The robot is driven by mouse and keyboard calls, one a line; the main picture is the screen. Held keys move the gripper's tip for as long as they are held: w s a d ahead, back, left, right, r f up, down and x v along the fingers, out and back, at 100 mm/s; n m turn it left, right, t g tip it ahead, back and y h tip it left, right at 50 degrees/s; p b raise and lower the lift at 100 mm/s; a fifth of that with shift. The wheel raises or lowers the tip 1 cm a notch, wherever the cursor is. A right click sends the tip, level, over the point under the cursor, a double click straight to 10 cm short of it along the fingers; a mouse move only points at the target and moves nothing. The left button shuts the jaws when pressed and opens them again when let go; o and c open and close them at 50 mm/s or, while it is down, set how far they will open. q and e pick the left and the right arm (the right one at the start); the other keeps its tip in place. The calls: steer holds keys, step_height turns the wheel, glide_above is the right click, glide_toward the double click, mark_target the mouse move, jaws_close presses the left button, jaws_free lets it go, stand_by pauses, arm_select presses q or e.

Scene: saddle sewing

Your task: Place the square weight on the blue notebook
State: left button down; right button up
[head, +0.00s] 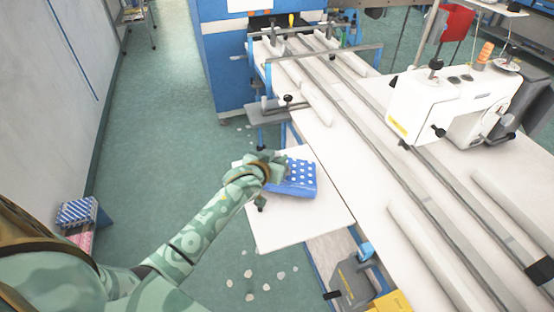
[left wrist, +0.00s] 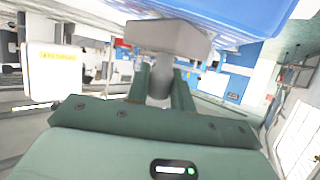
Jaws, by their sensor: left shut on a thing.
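The blue notebook (head: 301,180) has white dots and lies on a small white side table (head: 285,233). My left gripper (head: 272,172) is at the notebook's left edge in the head view. In the left wrist view, its green fingers (left wrist: 160,92) are shut on the knob of a grey square weight (left wrist: 168,37). The weight's block lies against the blue notebook (left wrist: 225,14) in that picture; I cannot tell whether they touch. The weight is hidden by the gripper in the head view. My right gripper is out of view.
A long white sewing table (head: 345,150) with metal rails stands right of the side table, with a white sewing machine (head: 440,100) on it. A blue-and-white striped object (head: 77,212) is by the left wall. The green floor (head: 165,130) is mostly open.

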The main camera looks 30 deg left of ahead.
arm_select(q)
steer(key=shift+r, duration=0.25)
steer(key=shift+f, duration=0.2)
steer(key=c, duration=1.2)
jaws_free()
steer(key=shift+f, duration=0.1)
steer(key=shift+s+r, duration=0.15)
steer(key=shift+r, duration=0.15)
steer(key=p+v, duration=0.3)
steer(key=v, duration=0.8)
steer(key=shift+s, duration=0.4)
